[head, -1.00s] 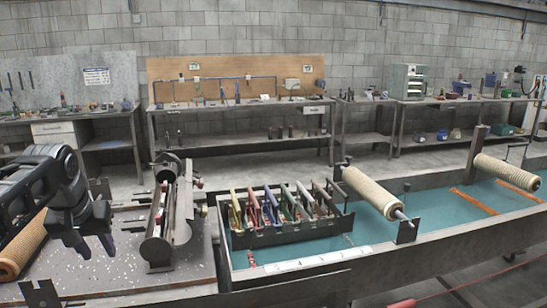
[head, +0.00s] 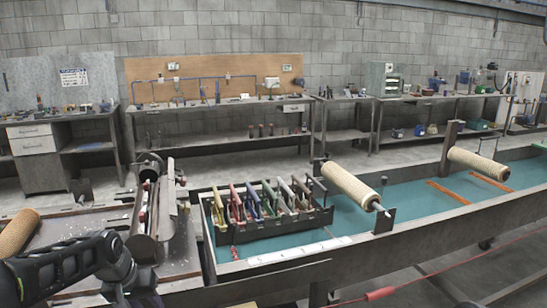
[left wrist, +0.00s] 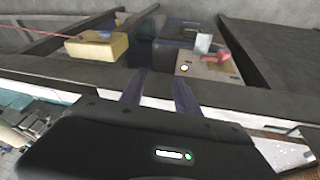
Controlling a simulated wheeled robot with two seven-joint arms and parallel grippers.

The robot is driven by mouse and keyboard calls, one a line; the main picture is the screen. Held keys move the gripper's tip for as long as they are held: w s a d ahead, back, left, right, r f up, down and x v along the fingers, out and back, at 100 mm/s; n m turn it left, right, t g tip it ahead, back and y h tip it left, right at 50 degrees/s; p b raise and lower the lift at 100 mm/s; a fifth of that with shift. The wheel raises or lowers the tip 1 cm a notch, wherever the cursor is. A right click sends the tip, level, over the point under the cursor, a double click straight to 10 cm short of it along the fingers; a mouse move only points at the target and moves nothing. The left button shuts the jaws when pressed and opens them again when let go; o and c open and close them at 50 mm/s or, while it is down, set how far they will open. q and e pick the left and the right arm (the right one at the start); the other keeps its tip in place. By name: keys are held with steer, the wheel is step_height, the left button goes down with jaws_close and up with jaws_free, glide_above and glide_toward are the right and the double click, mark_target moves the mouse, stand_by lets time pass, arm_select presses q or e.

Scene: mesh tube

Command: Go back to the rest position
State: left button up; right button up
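My left arm comes in at the lower left of the head view. Its left gripper (head: 135,300) hangs low there, partly cut off by the bottom edge. In the left wrist view the two dark fingers of this gripper (left wrist: 160,92) stand apart with nothing between them. A beige mesh tube (head: 18,232) lies at the left edge of the head view, behind my arm. A second mesh tube (head: 350,185) and a third mesh tube (head: 478,163) are mounted along the teal trough. My right gripper is in neither view.
A metal roller device (head: 150,215) stands on the bench near my left arm. A black rack (head: 285,226) of colour-handled tools stands in the trough. Workbenches line the back wall. The left wrist view shows a yellow block (left wrist: 98,46) and dark beams close beyond the fingers.

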arm_select(q)
steer(key=s+d+f+h, duration=0.1)
steer(key=s+d+f, duration=0.2)
steer(key=d+f, duration=0.3)
steer(key=s+d+f+g+h, duration=0.1)
steer(key=s+d+f, duration=0.25)
steer(key=f, duration=0.55)
steer(key=s+d+f+h, duration=0.1)
steer(key=s+d+f, duration=0.2)
steer(key=d+f, duration=0.35)
steer(key=s+d+f, duration=0.2)
steer(key=s+f, duration=0.1)
steer(key=s, duration=0.3)
steer(key=s+d+f+g, duration=0.1)
steer(key=s+d+f, duration=0.2)
steer(key=s, duration=0.4)
steer(key=s+d+f+g, duration=0.1)
steer(key=s+d+f, duration=0.2)
steer(key=s+f, duration=0.2)
steer(key=shift+s+f, duration=0.25)
steer(key=shift+s, duration=0.9)
steer(key=shift+w+a, duration=0.1)
